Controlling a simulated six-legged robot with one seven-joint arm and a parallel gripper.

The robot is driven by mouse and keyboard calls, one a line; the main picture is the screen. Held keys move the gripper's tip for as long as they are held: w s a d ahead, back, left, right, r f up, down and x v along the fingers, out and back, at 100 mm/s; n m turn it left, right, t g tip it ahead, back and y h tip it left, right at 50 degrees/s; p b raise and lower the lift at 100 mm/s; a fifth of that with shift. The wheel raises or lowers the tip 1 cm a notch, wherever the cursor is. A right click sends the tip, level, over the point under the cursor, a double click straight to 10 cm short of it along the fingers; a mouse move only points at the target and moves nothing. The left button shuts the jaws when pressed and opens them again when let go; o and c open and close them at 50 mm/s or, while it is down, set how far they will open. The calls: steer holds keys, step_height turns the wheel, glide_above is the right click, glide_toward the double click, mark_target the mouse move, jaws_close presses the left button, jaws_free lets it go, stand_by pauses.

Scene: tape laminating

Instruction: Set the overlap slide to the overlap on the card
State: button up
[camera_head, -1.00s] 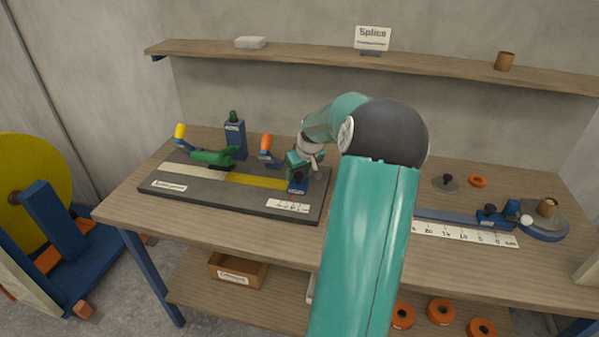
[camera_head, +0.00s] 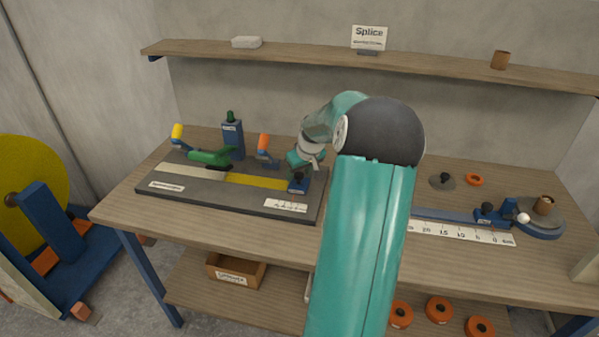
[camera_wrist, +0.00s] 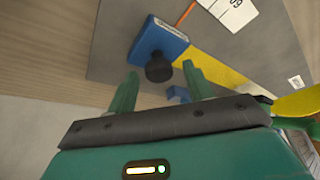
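The blue overlap slide (camera_head: 298,185) with its black knob sits at the right end of the yellow tape (camera_head: 257,181) on the dark splicing board. A white scale (camera_head: 286,206) lies in front of it on the board; its marks are too small to read. My gripper (camera_head: 311,161) is just above and behind the slide, partly hidden by my arm. In the wrist view my gripper (camera_wrist: 160,82) is open, its green fingers apart, with the slide's black knob (camera_wrist: 159,69) between and beyond their tips. The "Splice" card (camera_head: 369,37) stands on the shelf; its lower line is unreadable.
Orange-topped (camera_head: 264,145) and yellow-topped (camera_head: 177,134) levers, a green-handled part (camera_head: 210,157) and a blue post (camera_head: 232,138) stand on or by the board. A long ruler (camera_head: 463,233) with a blue stop (camera_head: 493,214) lies to the right. The bench front is clear.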

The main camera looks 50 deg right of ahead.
steer(key=shift+r, duration=0.1)
steer(key=v, duration=1.3)
steer(key=shift+s+r, duration=0.25)
steer(key=shift+a, duration=0.2)
steer(key=w+a+r+n, duration=0.1)
steer(key=w+a+r, duration=0.1)
steer(key=a, duration=1)
steer(key=w+a+r+n, duration=0.1)
steer(key=w+a+r, duration=0.2)
steer(key=a, duration=1)
steer(key=s+a+f+n, duration=0.1)
steer(key=s+a, duration=0.5)
steer(key=a, duration=0.5)
steer(key=s+a+f+n+t+y, duration=0.1)
steer(key=s+a, duration=0.6)
steer(key=a, duration=0.4)
steer(key=shift+f+t+y, duration=0.3)
